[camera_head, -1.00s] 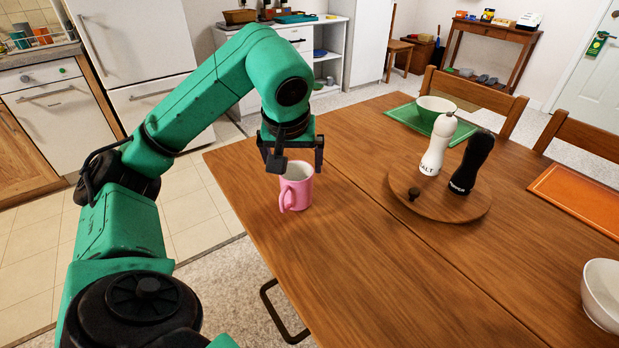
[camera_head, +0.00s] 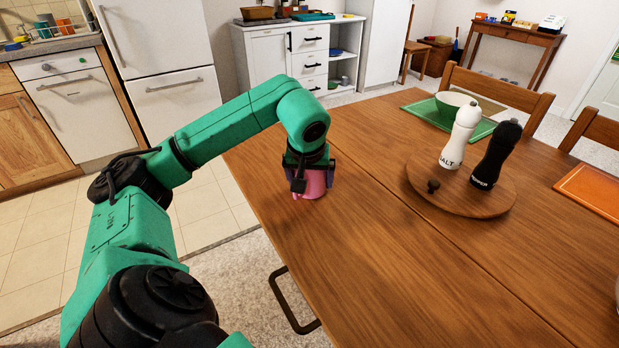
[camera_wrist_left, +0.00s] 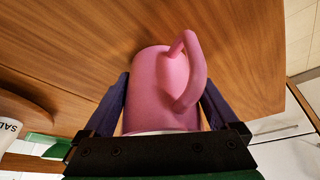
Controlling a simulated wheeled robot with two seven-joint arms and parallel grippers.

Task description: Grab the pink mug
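The pink mug (camera_head: 316,186) stands upright near the table's left edge, largely hidden under my left gripper (camera_head: 311,187) in the head view. In the left wrist view, the mug (camera_wrist_left: 160,92) fills the space between the two dark fingers of my left gripper (camera_wrist_left: 166,92). One finger lies on each side, very close to the mug's wall. I cannot tell whether they press on it. The handle (camera_wrist_left: 196,68) shows toward the right finger. My right gripper is not in view.
On the wooden table (camera_head: 380,260), a round board (camera_head: 460,203) holds a white salt mill (camera_head: 459,138) and a black pepper mill (camera_head: 496,153). A bowl (camera_head: 449,104) sits on a green mat behind. The table's middle and front are clear.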

